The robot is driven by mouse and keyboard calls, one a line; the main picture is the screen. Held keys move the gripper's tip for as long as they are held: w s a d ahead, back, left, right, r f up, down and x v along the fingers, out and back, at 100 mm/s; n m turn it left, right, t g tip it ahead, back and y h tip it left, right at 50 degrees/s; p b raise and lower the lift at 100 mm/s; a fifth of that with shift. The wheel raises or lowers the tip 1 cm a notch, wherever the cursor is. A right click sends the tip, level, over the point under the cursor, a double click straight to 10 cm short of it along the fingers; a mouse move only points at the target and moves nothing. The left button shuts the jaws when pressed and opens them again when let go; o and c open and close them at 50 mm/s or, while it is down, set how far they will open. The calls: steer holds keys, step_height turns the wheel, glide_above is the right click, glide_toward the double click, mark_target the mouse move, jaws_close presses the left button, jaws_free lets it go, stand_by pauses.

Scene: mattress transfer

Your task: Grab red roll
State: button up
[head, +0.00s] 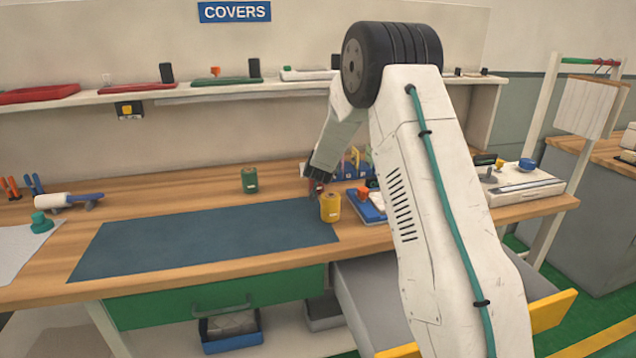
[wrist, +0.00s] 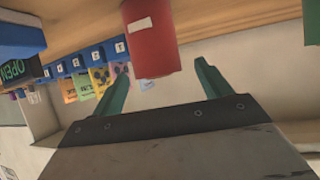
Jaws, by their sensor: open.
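The red roll (wrist: 150,40) shows in the wrist view at the top middle, with a pale label on its side. My gripper (wrist: 162,68) is open, its two green fingers on either side of the roll's near end and apart from each other. I cannot tell whether they touch the roll. In the head view my gripper (head: 315,182) is low over the workbench, and only a small red patch of the roll (head: 319,187) shows by it; the rest is hidden.
A yellow roll (head: 330,208) stands close in front of my gripper, and a green roll (head: 250,180) stands to the left. A dark blue mat (head: 200,240) covers the bench's middle. Blue labelled bins with colored cards (wrist: 75,65) are close beside the gripper. A shelf (head: 215,92) runs above.

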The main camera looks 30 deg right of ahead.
steer(key=shift+x, duration=1.1)
steer(key=shift+d+r, duration=0.1)
steer(key=c, duration=1.2)
